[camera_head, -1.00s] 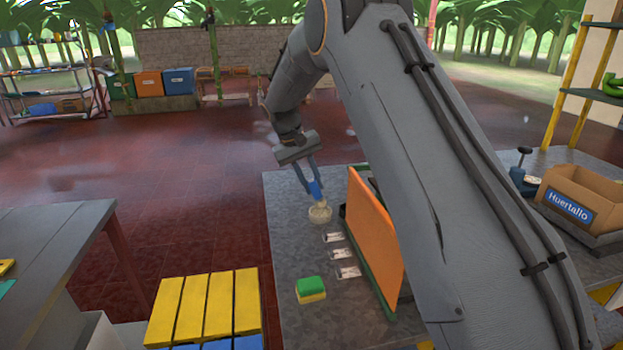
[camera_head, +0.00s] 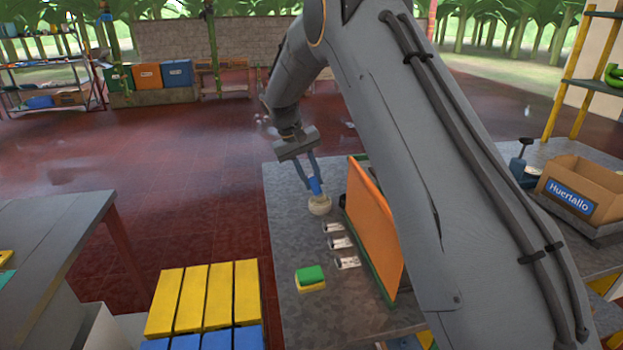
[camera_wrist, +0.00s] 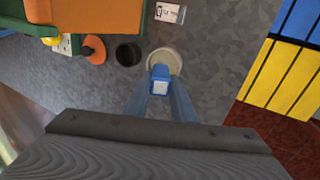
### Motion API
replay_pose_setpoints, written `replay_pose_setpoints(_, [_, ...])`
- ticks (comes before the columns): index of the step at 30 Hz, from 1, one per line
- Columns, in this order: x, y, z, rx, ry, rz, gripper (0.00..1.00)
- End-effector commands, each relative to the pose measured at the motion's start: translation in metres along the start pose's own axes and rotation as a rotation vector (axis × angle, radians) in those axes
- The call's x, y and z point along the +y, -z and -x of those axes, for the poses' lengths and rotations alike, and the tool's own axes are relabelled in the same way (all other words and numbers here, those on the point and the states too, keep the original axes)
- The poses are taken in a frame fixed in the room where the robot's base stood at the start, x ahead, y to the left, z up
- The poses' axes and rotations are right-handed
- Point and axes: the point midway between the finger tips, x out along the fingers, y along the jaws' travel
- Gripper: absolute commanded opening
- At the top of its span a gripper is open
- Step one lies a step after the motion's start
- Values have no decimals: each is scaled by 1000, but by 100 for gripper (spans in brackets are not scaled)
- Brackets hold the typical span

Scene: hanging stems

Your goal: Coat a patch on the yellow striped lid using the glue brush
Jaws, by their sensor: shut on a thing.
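My gripper (camera_head: 310,178) is shut on the blue handle of the glue brush (camera_head: 315,187). The handle's blue top (camera_wrist: 160,77) shows between my fingers in the wrist view. The brush stands over a round cream pot (camera_head: 320,207) on the grey table; its bristles are hidden, and I cannot tell how deep they sit. The pot (camera_wrist: 167,57) also shows beyond the handle in the wrist view. A yellow surface with dark stripes (camera_head: 205,297), seemingly the lid, lies at the lower left in the head view, apart from my gripper. Blue slats adjoin it.
An orange panel with a green edge (camera_head: 375,222) stands upright right of the pot. Small white labels (camera_head: 338,243) and a green-yellow sponge (camera_head: 310,277) lie nearer. A dark round pot (camera_wrist: 128,54) and an orange knob (camera_wrist: 94,50) are left of the pot in the wrist view.

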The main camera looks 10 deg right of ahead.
Motion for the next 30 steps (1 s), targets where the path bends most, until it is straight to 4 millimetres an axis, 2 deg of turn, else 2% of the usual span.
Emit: replay_pose_setpoints(30, [-4, 0, -10, 0, 0, 0, 0])
